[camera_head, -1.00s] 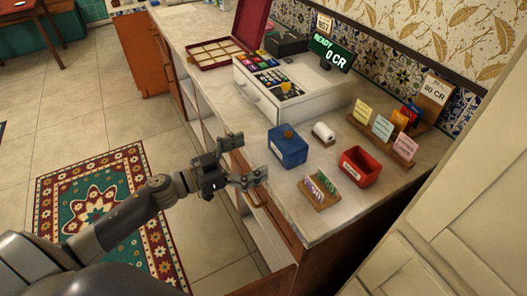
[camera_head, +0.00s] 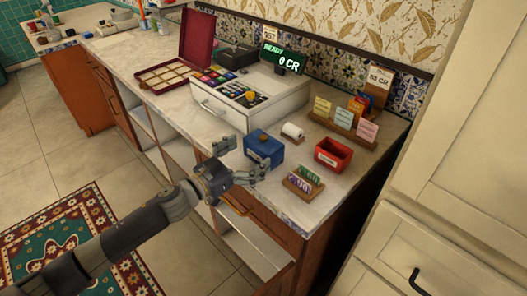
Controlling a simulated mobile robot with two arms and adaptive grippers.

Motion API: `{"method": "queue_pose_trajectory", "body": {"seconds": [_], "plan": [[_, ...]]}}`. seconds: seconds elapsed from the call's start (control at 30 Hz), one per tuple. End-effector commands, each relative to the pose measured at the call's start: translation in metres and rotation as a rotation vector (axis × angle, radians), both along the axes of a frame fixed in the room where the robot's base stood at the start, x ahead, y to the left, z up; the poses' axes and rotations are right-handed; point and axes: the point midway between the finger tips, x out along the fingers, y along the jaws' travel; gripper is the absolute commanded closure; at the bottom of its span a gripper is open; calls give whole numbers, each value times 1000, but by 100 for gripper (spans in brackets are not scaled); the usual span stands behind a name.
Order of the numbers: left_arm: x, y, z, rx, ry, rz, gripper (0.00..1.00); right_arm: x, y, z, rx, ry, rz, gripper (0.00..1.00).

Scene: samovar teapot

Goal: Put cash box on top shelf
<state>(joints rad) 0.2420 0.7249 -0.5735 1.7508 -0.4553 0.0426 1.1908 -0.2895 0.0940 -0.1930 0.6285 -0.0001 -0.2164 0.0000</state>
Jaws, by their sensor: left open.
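A small blue box (camera_head: 263,146) with a brown knob on its lid, likely the cash box, stands upright on the countertop near its front edge. My left gripper (camera_head: 244,163) comes in from the left at the counter's front edge. It is open and empty, and its fingers point at the blue box. One finger overlaps the box's lower left front in the picture; I cannot tell whether they touch. Open shelves (camera_head: 180,150) show under the counter, partly hidden by my arm. My right gripper is not in view.
A red bin (camera_head: 333,154), a card holder (camera_head: 303,182) and a paper roll (camera_head: 292,131) stand close to the blue box. The cash register (camera_head: 248,102) is behind it, with an open dark red case (camera_head: 172,74) farther left. Tall cream cabinets (camera_head: 455,150) close off the right.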

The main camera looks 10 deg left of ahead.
Motion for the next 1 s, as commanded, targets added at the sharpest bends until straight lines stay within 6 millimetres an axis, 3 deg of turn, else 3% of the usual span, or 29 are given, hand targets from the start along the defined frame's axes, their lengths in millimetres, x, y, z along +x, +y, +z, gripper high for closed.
{"method": "queue_pose_trajectory", "body": {"seconds": [0.17,0.5,0.8,1.0], "plan": [[9,-6,1,-1,-1,0,0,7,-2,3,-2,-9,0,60],[48,-27,3,-1,-1,0,0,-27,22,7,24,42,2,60],[51,-30,2,1,1,0,0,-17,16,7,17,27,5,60],[51,-30,2,1,1,0,40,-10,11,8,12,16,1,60]]}}
